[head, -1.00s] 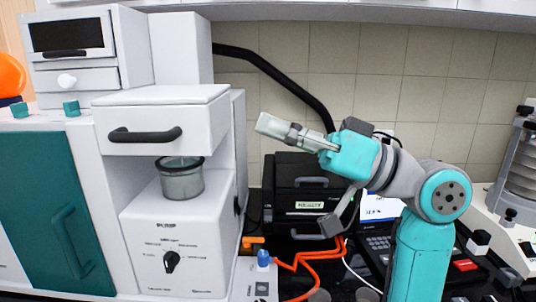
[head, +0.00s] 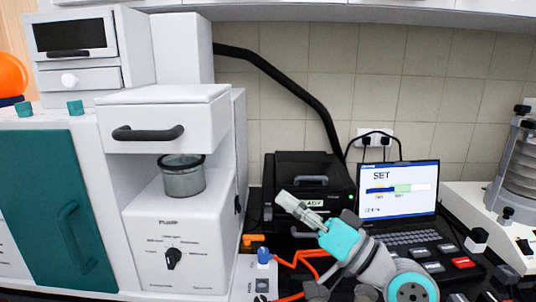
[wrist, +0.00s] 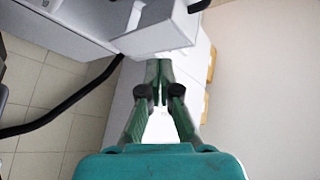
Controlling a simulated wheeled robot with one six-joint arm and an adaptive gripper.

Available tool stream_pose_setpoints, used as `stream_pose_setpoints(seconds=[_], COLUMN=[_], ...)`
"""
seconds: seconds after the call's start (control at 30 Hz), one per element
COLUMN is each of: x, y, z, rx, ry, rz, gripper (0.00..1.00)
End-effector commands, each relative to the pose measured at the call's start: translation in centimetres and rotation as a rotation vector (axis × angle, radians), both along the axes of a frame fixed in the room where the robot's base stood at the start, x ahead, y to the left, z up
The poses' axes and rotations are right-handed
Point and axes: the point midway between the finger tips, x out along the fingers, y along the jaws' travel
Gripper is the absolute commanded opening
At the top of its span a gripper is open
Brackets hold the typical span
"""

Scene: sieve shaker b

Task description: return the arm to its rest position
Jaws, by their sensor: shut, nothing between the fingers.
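My gripper (head: 286,200) is low in the middle of the head view, on my teal and grey arm, which is folded down near the front of the bench. It points up and to the left, in front of the black box, and looks empty. In the wrist view my gripper (wrist: 157,68) shows two green fingers with their tips together and nothing between them. Past the fingertips are white cabinet-like surfaces.
A white machine (head: 215,125) with a metal cup (head: 182,181) stands on the left. A black box (head: 330,168) and a laptop (head: 405,188) showing "SET" are behind my arm. A stacked sieve device (head: 520,165) stands at the right edge. Orange cables lie on the bench.

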Motion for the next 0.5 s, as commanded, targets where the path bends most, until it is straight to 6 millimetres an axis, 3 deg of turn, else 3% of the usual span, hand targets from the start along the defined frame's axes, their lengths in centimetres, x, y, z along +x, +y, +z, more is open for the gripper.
stream_pose_setpoints(seconds=[0.03,0.27,0.5], x=[0.2,0.1,-2.3], y=[-0.4,-2.7,-5.3], z=[-2.4,-11.4,-20.3], rx=[0.007,0.012,-0.028], ry=[0.033,0.138,0.228], rz=[-0.039,-0.230,-0.422], gripper=[0.00,0.00,0.00])
